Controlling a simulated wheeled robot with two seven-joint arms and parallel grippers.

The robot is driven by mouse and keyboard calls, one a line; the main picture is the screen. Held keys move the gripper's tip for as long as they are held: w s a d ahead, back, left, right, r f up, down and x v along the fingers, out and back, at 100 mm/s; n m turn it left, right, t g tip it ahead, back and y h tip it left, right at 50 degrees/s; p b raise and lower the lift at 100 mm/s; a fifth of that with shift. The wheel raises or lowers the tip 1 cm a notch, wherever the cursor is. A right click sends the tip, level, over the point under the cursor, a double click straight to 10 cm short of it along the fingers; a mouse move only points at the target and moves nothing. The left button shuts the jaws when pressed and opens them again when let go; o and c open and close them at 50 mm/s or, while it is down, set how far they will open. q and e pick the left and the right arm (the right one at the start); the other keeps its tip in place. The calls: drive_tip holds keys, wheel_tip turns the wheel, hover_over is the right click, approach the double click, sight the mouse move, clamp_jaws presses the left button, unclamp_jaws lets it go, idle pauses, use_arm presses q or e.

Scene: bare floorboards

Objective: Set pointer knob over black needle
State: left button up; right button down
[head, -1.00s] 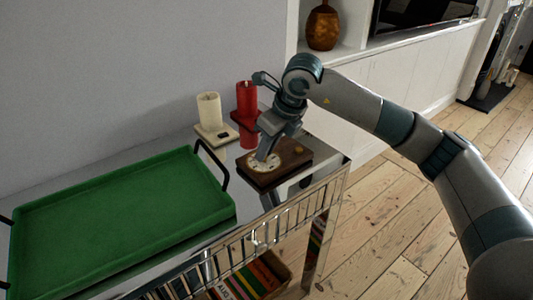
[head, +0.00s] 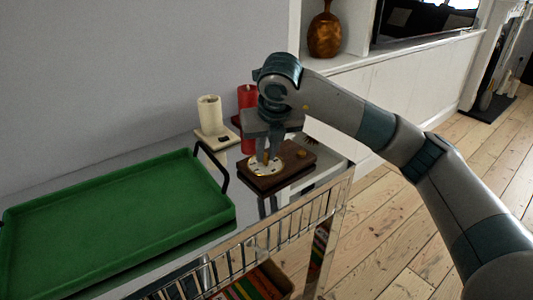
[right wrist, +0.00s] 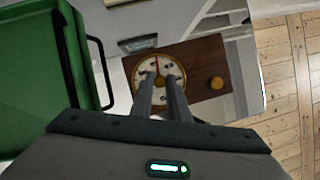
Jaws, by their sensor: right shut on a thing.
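A round cream dial (head: 263,170) is set in a dark wooden block (head: 283,177) on the metal cart; it also shows in the right wrist view (right wrist: 144,86). My right gripper (head: 267,160) points down over the dial, its fingers close together at the dial's middle. In the right wrist view the two fingers (right wrist: 161,82) are shut on the pointer knob, which they mostly hide. A thin red line shows on the upper part of the dial. I cannot make out the black needle clearly. My left gripper is not in view.
A small yellow-brown knob (right wrist: 216,83) sits on the block beside the dial. A green tray (head: 120,273) with black handles fills the cart's left side. A cream candle (head: 209,113) and a red candle (head: 247,101) stand behind the block. A wire rail (head: 290,226) edges the front.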

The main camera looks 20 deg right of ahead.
drive_tip(key=c, duration=1.7)
unclamp_jaws()
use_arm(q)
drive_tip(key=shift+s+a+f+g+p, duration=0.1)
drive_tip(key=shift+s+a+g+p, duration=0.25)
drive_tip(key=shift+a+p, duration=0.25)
use_arm(e)
drive_tip(key=shift+v, duration=8.7)
drive_tip(key=shift+w+d, duration=0.1)
